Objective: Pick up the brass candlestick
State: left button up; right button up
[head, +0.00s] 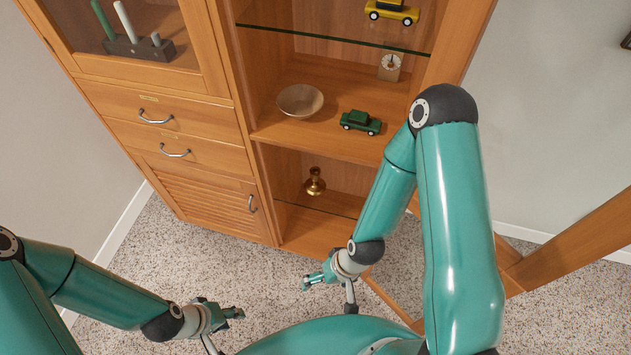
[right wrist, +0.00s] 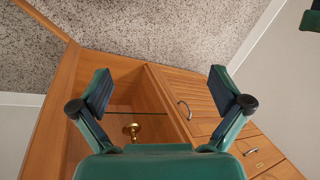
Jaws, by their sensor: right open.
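The brass candlestick (head: 314,184) stands upright on a low shelf of the wooden cabinet, inside an open compartment. It also shows in the right wrist view (right wrist: 132,129), between the spread fingers and further off, with its lower part close to the gripper's body edge. My right gripper (head: 312,282) is in front of and below the candlestick in the head view, apart from it. In the right wrist view my right gripper (right wrist: 160,88) is open and empty. My left gripper (head: 236,313) is above the carpet at the lower left, away from the cabinet; its finger gap is too small to tell.
The shelf above holds a pale bowl (head: 300,101), a green toy car (head: 361,122) and a small clock (head: 390,66). A yellow toy car (head: 392,11) sits on a glass shelf. Drawers (head: 165,120) and a louvred door (head: 205,200) are left of the compartment. Carpet (head: 200,260) is clear in front.

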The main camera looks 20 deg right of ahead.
aim_at(317, 179)
jog(key=shift+w+f, duration=0.15)
jog(key=c, duration=0.3)
jog(key=w+f+b, duration=0.2)
jog(key=f+b, duration=0.1)
jog(key=shift+w, duration=0.35)
jog(key=c, duration=0.6)
jog(key=w+d+f+n+t+b, duration=0.1)
jog(key=w+f+b, duration=0.5)
jog(key=w+b, duration=0.25)
jog(key=w+d+f+t+b, duration=0.1)
jog(key=w+d+f+b, duration=0.1)
jog(key=w+f+b, duration=0.65)
jog(key=w+d+h+b, duration=0.1)
jog(key=w+d+b, duration=0.2)
jog(key=w+b, duration=0.3)
jog(key=w+d+r+t+h+b, duration=0.1)
jog(key=w+d+b, duration=0.3)
jog(key=w+b, duration=0.2)
jog(key=w+d+r+h+b, duration=0.1)
jog(key=w+d+h+b, duration=0.1)
jog(key=w+b, duration=0.4)
jog(key=shift+w+d+r+t, duration=0.15)
jog(key=shift+w+d+t, duration=0.25)
jog(key=shift+w+d, duration=0.35)
jog(key=shift+w, duration=0.15)
jog(key=shift+d+b+x, duration=0.2)
jog(key=shift+b+x, duration=0.7)
jog(key=shift+x, duration=2.55)
